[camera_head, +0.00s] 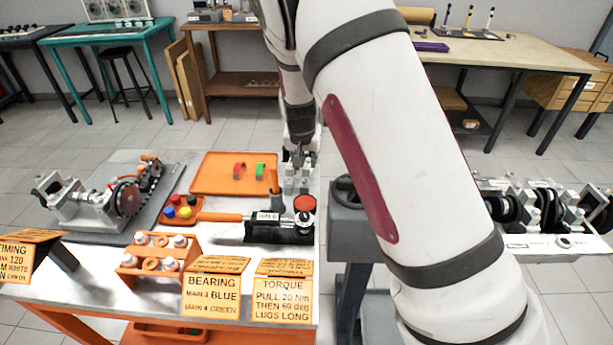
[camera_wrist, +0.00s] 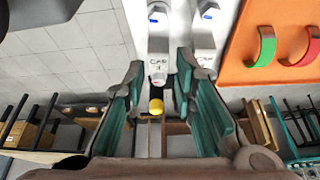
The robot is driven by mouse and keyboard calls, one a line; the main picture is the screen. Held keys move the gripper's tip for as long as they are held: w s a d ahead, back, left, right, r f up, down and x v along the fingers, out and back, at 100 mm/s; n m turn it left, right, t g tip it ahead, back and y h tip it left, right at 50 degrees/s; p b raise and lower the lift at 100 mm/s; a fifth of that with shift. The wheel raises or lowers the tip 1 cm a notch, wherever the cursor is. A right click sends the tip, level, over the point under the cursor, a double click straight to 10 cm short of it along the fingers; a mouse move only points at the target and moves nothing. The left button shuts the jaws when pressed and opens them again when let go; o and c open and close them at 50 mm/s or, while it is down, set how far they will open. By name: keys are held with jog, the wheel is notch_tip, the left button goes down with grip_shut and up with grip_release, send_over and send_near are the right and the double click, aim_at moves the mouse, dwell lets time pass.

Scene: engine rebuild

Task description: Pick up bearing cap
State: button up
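Two light grey bearing caps stand on the table beside the orange tray. In the wrist view, one cap marked "CAP" (camera_wrist: 158,62) lies in line with the gap between my fingers, and the second cap (camera_wrist: 203,45) is to its right. Both show a small blue spot. In the head view the caps (camera_head: 297,184) show small, just below my gripper (camera_head: 299,160). My gripper (camera_wrist: 160,82) is open, with a teal-padded finger on each side of the nearer cap's end. I cannot tell whether the fingers touch it.
The orange tray (camera_head: 213,182) holds a red and a green bearing shell (camera_head: 260,170). A torque wrench (camera_head: 265,230) and coloured pots (camera_head: 180,210) lie in front of it. An engine assembly (camera_head: 100,200) stands left. My arm hides much of the right side.

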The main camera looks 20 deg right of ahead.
aim_at(306, 167)
jog(key=shift+x, duration=3.05)
jog(key=shift+s, duration=0.15)
grip_shut()
